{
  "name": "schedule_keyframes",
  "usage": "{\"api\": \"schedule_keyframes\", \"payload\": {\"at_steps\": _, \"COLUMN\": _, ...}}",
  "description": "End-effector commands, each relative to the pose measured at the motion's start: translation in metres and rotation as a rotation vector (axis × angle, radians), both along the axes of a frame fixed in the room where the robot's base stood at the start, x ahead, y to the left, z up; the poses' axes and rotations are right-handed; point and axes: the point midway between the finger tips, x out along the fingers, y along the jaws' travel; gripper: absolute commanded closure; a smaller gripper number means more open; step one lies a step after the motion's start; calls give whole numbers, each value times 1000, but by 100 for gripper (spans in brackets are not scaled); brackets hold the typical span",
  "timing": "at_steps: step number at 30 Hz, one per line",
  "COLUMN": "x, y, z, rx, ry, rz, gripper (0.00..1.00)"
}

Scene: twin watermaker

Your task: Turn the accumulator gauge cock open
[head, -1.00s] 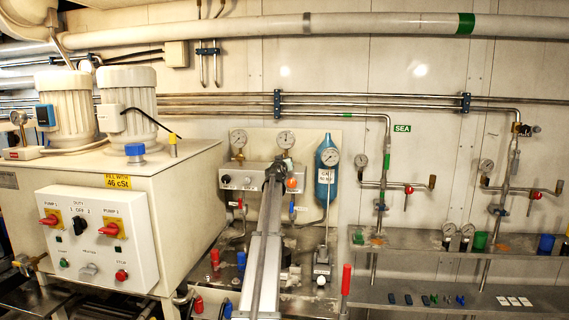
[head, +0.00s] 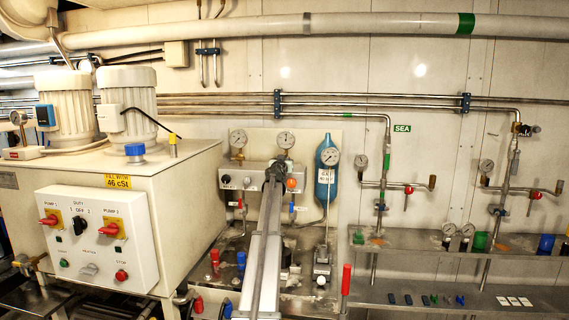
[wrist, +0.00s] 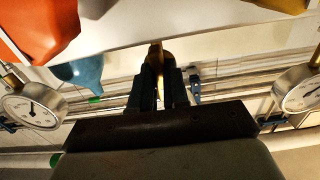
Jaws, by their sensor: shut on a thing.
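My gripper (wrist: 158,80) is shut on a narrow brass piece (wrist: 155,58) in the wrist view. I cannot tell for sure that this piece is the gauge cock, as the fingers hide most of it. In the head view my gripper (head: 275,172) is at the front of the grey valve block (head: 258,173), and the arm hides the contact. The orange knob (head: 291,184) is just right of it. The blue accumulator bottle (head: 325,186) with its gauge (head: 332,157) stands farther right.
Two gauges, left (head: 238,138) and right (head: 285,138), sit above the block. Pipes and red-handled valves (head: 408,190) are on the right wall. The white pump cabinet (head: 97,240) fills the left. A red upright handle (head: 346,279) stands in front.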

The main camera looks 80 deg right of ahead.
Motion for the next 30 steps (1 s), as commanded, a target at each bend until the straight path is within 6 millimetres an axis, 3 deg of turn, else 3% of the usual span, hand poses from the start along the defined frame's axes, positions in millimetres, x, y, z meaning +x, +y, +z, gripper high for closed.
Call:
{"api": "schedule_keyframes", "payload": {"at_steps": 2, "x": 0, "y": 0, "z": 0, "rx": 1, "ry": -5, "rz": 0, "gripper": 100}}
{"api": "schedule_keyframes", "payload": {"at_steps": 3, "x": 0, "y": 0, "z": 0, "rx": 1, "ry": -5, "rz": 0, "gripper": 81}}
{"api": "schedule_keyframes", "payload": {"at_steps": 10, "x": 0, "y": 0, "z": 0, "rx": 0, "ry": -2, "rz": 0, "gripper": 60}}
{"api": "schedule_keyframes", "payload": {"at_steps": 22, "x": 0, "y": 6, "z": 0, "rx": 0, "ry": -1, "rz": 0, "gripper": 60}}
{"api": "schedule_keyframes", "payload": {"at_steps": 30, "x": 0, "y": 37, "z": 0, "rx": 0, "ry": -1, "rz": 0, "gripper": 60}}
